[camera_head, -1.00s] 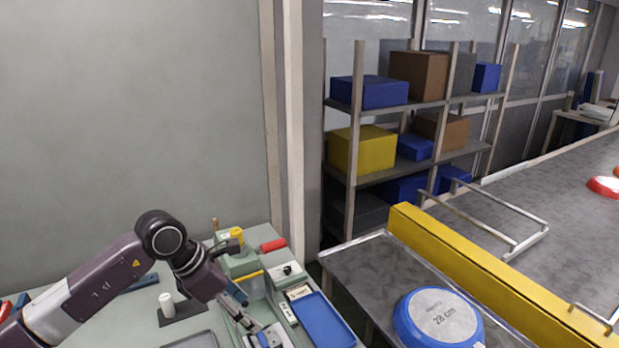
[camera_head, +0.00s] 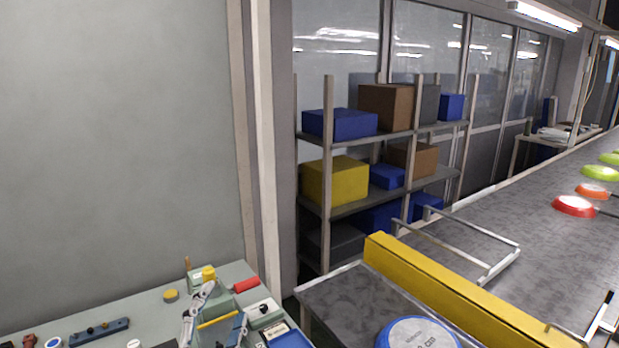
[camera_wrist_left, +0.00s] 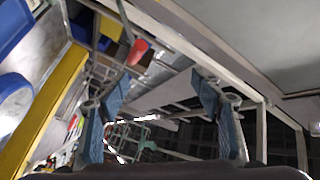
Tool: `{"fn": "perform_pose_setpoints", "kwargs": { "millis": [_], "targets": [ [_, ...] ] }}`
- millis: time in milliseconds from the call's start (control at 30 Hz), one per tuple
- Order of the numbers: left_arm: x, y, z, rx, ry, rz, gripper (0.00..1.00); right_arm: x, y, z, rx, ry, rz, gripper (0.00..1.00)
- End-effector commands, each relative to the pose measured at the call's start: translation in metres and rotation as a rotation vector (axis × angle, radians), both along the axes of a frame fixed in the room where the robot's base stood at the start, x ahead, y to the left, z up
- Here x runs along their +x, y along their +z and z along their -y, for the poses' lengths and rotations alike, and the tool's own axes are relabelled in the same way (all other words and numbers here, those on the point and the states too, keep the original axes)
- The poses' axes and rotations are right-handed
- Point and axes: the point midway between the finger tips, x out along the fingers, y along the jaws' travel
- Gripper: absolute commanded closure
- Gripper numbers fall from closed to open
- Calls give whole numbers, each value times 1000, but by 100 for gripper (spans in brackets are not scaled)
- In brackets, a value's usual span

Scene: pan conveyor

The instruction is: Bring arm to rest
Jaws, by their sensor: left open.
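My left gripper (camera_head: 222,303) shows low in the head view, in front of the green workbench (camera_head: 140,315), with its fingers pointing up and apart. The left wrist view also shows the gripper (camera_wrist_left: 160,95), with two blue finger pads spread wide and nothing held between them. Most of my left arm is below the head view's edge. My right gripper is not in view.
A blue-rimmed pan (camera_head: 418,333) lies on the grey side table (camera_head: 345,295). A yellow barrier (camera_head: 450,285) borders the conveyor (camera_head: 545,215), where red and green pans (camera_head: 574,206) lie. A shelf (camera_head: 385,195) of boxes stands behind. The wall side is clear.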

Motion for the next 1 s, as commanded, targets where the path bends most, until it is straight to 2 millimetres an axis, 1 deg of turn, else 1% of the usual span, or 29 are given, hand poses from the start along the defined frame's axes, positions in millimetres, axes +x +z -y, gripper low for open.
{"fn": "perform_pose_setpoints", "kwargs": {
  "millis": [33,67,100,167,200,267,300,367,400,467,500,567,600,667,700,733,767,800,867,967,1000],
  "targets": [
    [-11,-34,-18,-91,65,-123,40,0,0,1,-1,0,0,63],
    [-19,-53,-27,-143,103,-197,40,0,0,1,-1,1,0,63],
    [-32,-80,-38,-207,151,-294,40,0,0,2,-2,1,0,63],
    [-55,-118,-50,-291,219,-436,40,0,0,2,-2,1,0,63],
    [-73,-141,-55,-345,259,-529,40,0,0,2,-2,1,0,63],
    [-102,-173,-60,-413,315,-661,40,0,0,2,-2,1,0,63],
    [-122,-191,-61,-451,348,-742,40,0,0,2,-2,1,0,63],
    [-150,-213,-61,-499,388,-851,40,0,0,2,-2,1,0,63],
    [-168,-226,-60,-526,413,-917,40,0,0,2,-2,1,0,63],
    [-194,-240,-57,-561,445,-1008,40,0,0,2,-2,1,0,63],
    [-211,-249,-55,-582,464,-1065,40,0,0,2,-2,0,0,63],
    [-235,-259,-52,-608,490,-1145,40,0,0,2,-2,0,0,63],
    [-251,-264,-49,-626,505,-1196,40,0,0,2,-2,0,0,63],
    [-275,-271,-45,-648,528,-1273,40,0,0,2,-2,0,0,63],
    [-290,-275,-42,-662,541,-1321,40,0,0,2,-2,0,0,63],
    [-301,-278,-40,-670,552,-1355,40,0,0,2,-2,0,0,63],
    [-293,-288,-40,-664,550,-1348,40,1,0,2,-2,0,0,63],
    [-290,-300,-40,-660,552,-1351,40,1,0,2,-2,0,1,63],
    [-286,-316,-40,-657,553,-1355,40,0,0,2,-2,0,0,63],
    [-282,-345,-39,-653,557,-1365,40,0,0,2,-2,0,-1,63],
    [-281,-358,-39,-650,559,-1370,40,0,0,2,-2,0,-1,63]
  ]
}}
